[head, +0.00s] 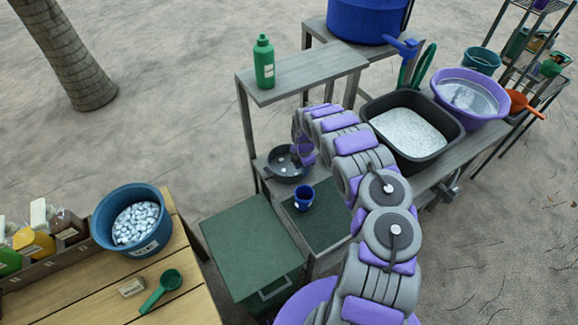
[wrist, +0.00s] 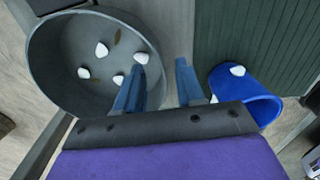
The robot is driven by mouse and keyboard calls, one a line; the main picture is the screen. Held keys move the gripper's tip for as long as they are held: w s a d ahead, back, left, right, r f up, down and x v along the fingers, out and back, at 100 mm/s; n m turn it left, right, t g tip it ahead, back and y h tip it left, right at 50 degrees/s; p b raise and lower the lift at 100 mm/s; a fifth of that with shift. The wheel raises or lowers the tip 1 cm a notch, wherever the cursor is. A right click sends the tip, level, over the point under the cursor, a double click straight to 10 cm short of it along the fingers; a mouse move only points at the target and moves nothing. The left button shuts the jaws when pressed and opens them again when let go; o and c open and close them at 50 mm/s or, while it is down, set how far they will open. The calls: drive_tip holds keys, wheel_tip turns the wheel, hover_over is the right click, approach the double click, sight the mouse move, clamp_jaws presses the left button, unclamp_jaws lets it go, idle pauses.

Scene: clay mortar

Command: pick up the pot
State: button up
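The dark grey round pot (head: 284,176) sits on the lower shelf in the head view, partly hidden by my gripper (head: 305,153). In the wrist view the pot (wrist: 72,98) fills the left side, with several small white pieces and a brownish one inside. My gripper (wrist: 161,66) shows two blue fingers spread apart with nothing held between them. The left finger overlaps the inside of the pot in the picture and the right finger lies outside its right rim, so the rim appears between them. Whether either finger touches the pot cannot be told.
A blue cup (head: 304,198) stands close to the pot's right, beside the right finger in the wrist view (wrist: 245,95). A green bottle (head: 264,62) stands on the upper shelf. A black basin (head: 380,150) and a purple basin (head: 497,110) are right of my arm.

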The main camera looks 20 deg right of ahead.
sight(298, 176)
drive_tip(key=f, duration=0.2)
drive_tip(key=shift+s+d+f+b, duration=0.1)
drive_tip(key=shift+d+f+b, duration=0.15)
drive_tip(key=shift+f+b, duration=0.1)
drive_tip(key=shift+a+f, duration=0.85)
drive_tip(key=shift+f, duration=0.05)
drive_tip(key=shift+a, duration=0.5)
drive_tip(key=shift+d+f, duration=0.1)
drive_tip(key=shift+d, duration=1.1)
drive_tip(key=c, duration=0.6)
drive_tip(key=shift+a, duration=0.9)
clamp_jaws()
